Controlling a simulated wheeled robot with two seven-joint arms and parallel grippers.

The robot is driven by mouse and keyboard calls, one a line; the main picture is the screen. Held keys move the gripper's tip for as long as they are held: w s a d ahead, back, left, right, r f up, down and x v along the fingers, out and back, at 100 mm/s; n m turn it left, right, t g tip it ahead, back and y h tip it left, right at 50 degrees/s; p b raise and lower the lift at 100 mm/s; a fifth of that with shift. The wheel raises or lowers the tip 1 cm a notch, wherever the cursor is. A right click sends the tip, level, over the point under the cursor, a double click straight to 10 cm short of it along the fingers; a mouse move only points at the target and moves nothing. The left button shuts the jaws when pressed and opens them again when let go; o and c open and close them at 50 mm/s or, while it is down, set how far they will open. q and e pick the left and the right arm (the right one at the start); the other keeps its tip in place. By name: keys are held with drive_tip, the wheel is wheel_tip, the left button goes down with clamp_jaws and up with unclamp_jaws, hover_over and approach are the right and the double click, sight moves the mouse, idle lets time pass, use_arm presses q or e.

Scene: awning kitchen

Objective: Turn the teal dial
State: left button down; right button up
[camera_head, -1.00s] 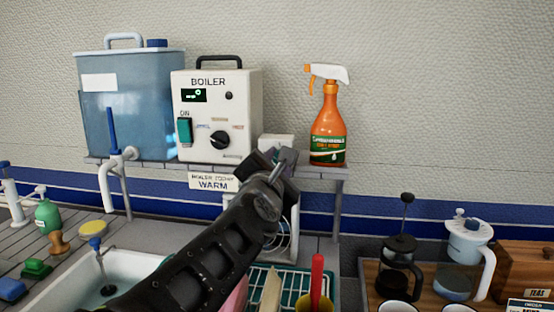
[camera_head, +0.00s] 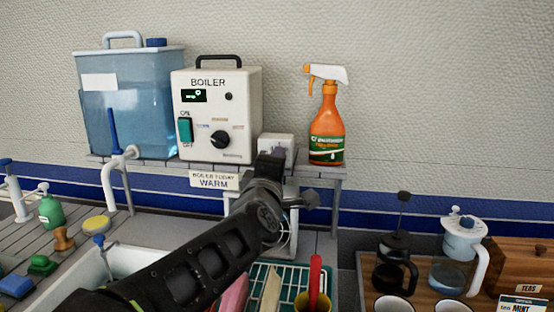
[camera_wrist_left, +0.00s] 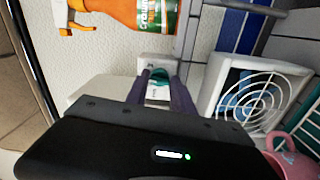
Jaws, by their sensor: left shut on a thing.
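The teal dial (camera_wrist_left: 159,74) shows in the left wrist view between my left gripper's (camera_wrist_left: 158,88) fingers, on the face of a small white box (camera_wrist_left: 152,62). The fingers are shut on the dial, and they cover its sides. In the head view the white box (camera_head: 276,141) stands on the shelf, right of the boiler. My left gripper (camera_head: 270,163) reaches up in front of it and hides the dial there. My right gripper is in neither view.
The white boiler (camera_head: 240,110) with a teal switch and a black knob stands left of the box. An orange spray bottle (camera_head: 327,130) stands close on its right. A white fan (camera_wrist_left: 245,95) is under the shelf (camera_head: 320,173). A dish rack (camera_head: 255,280) is below.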

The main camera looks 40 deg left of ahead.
use_arm(q)
drive_tip(key=m+p, duration=0.1)
drive_tip(key=m, duration=0.9)
drive_tip(key=shift+f+p, duration=0.15)
drive_tip(key=shift+p, duration=0.25)
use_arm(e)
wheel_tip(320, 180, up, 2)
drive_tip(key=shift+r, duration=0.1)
use_arm(q)
drive_tip(key=shift+m, duration=0.3)
drive_tip(key=c, duration=1.1)
unclamp_jaws()
drive_tip(key=shift+a, duration=0.1)
